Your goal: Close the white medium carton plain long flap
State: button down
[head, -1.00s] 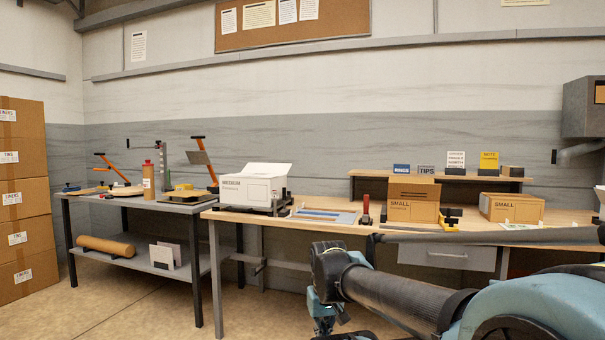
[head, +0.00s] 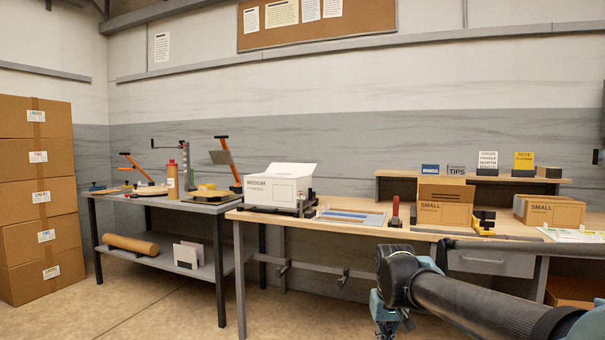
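The white medium carton (head: 270,192) sits near the left end of the wooden workbench, held in a dark fixture (head: 306,203). A long white flap (head: 291,169) stands up and tilts at its top, so the carton is open there. Black lettering shows on its front face. My arm crosses the lower right of the head view, well to the right of the carton and apart from it. My gripper (head: 388,316) shows only in part below the arm's end, cut by the bottom edge; its fingers cannot be made out.
The workbench (head: 345,228) also holds a blue-grey mat (head: 350,217), a red-handled tool (head: 395,212) and two brown small cartons (head: 444,213) (head: 549,210). A grey side table (head: 210,208) with tools stands at left. Brown boxes (head: 38,190) are stacked far left. Floor in front is clear.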

aim_at(275, 168)
jog(key=i, duration=1)
